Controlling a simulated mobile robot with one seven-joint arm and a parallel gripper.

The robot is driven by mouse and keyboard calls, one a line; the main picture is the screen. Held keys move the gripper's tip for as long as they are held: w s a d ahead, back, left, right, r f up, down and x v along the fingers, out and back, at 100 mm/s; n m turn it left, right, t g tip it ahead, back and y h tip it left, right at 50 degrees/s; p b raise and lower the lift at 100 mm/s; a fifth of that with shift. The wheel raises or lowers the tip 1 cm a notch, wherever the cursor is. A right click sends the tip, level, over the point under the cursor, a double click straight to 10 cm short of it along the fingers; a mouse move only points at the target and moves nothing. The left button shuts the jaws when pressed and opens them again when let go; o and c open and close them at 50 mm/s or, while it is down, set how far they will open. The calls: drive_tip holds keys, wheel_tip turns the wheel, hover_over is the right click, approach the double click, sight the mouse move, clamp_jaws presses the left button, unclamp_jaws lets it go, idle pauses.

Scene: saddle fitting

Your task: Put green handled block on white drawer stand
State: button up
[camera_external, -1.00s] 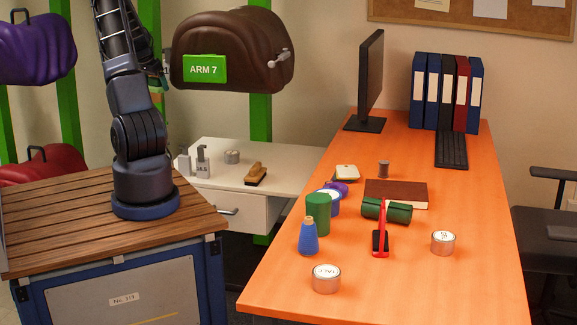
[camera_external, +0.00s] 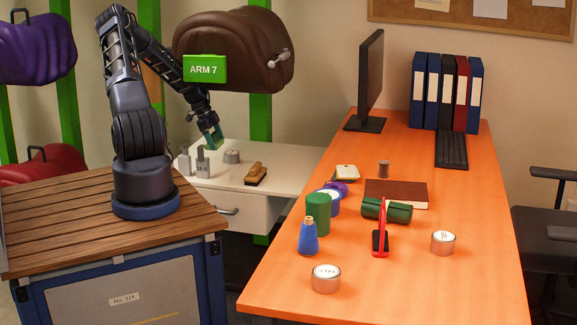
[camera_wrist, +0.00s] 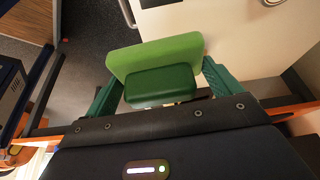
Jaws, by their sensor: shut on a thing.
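My gripper (camera_external: 210,127) is shut on the green handled block (camera_external: 214,141). The block is held in the air above the white drawer stand (camera_external: 285,155), near its left part. In the wrist view the block has a light green plate (camera_wrist: 155,52) and a darker green handle (camera_wrist: 160,87). The gripper's green fingers (camera_wrist: 162,84) are on both sides of the handle. The white stand top (camera_wrist: 240,40) shows beyond the block in this view.
The stand's right and back top is bare. A brown saddle (camera_external: 235,45) hangs above. An orange desk (camera_external: 450,285) with several items stands right.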

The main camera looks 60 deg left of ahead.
hover_over(234, 177)
drive_tip(key=s, duration=0.1)
wheel_tip(234, 177, down, 6)
drive_tip(key=f, duration=0.1)
drive_tip(key=shift+m, duration=0.3)
drive_tip(key=shift+a+f, duration=0.15)
drive_tip(key=shift+f, duration=1.8)
drive_tip(key=shift+a+f, duration=0.1)
drive_tip(key=shift+f, duration=1.8)
drive_tip(key=shift+f, duration=0.15)
drive_tip(key=o, duration=0.7)
drive_tip(key=shift+o, duration=0.2)
drive_tip(key=v, duration=1.2)
drive_tip(key=shift+a, duration=0.1)
